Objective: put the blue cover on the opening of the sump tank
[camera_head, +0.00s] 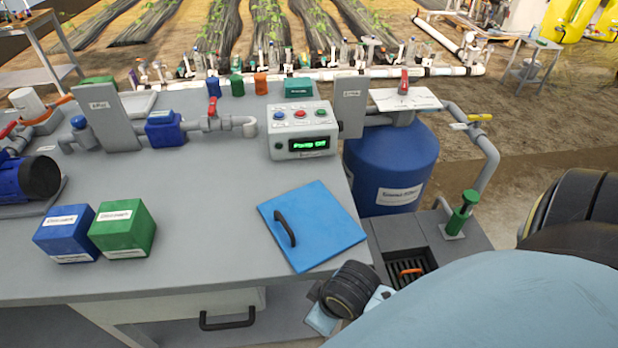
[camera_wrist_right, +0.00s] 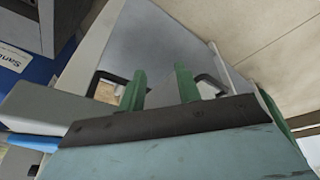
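The blue cover (camera_head: 325,232) is a flat square plate with a black handle (camera_head: 284,228). In the head view it lies on the grey bench, at its front right corner. The sump tank (camera_head: 462,255) seems to be the low grey box right of the bench. Its dark opening (camera_head: 385,262) shows bars and an orange handle, and my right arm partly hides it. My right gripper (camera_wrist_right: 161,88) shows in the wrist view with its green fingers apart and nothing between them. It cannot be made out in the head view. My left gripper is out of view.
A blue filter barrel (camera_head: 390,170) stands behind the sump box, with grey piping and a green-handled fitting (camera_head: 462,212) beside it. On the bench are a control box (camera_head: 302,130), a blue box (camera_head: 66,233) and a green box (camera_head: 123,228). The bench middle is clear.

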